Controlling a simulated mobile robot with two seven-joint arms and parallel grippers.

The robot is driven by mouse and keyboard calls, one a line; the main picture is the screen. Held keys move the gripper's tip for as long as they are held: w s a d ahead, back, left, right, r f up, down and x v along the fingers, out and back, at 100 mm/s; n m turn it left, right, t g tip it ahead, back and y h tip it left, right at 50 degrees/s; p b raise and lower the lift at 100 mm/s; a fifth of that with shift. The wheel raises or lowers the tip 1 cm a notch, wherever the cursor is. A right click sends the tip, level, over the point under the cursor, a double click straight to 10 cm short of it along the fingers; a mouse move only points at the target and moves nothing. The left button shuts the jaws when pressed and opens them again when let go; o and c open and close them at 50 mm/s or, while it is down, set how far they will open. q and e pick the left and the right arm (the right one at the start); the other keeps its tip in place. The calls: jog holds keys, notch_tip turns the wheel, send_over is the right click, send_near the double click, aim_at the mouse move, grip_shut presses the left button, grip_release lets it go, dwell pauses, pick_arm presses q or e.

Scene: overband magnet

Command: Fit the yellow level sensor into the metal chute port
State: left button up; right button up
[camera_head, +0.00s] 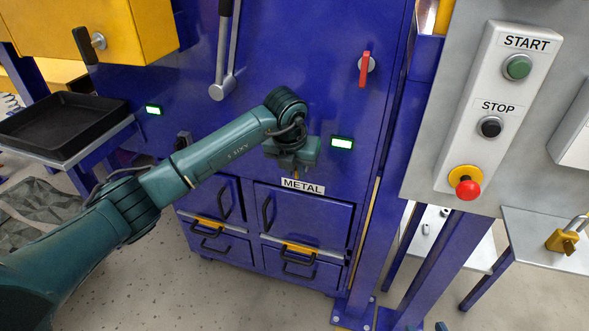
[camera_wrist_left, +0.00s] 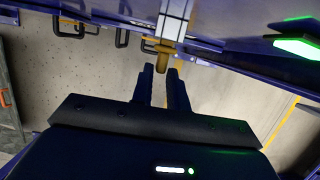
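My left gripper (camera_head: 296,172) is low in front of the blue cabinet, just above the METAL label (camera_head: 303,186). In the left wrist view its two fingers (camera_wrist_left: 160,84) stand close together, one on each side of the yellow-brown stem of the level sensor (camera_wrist_left: 161,69). They appear shut on it. The stem has a wider collar just beyond the fingertips. A white and grey strip lies beyond the collar; I cannot tell whether it is part of the sensor. The port opening cannot be made out. My right gripper is not in view.
The blue cabinet (camera_head: 290,60) has a red handle (camera_head: 365,68), a grey lever (camera_head: 224,50) and lit green indicators (camera_head: 342,143). Drawers (camera_head: 305,215) sit below the label. A black tray (camera_head: 65,123) is at the left, a START/STOP panel (camera_head: 497,105) at the right.

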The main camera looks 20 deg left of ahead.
pick_arm(q)
jog(key=o, duration=0.4)
jog(key=p+v, duration=0.2)
jog(key=v, duration=1.1)
jog(key=shift+s+r, duration=0.1)
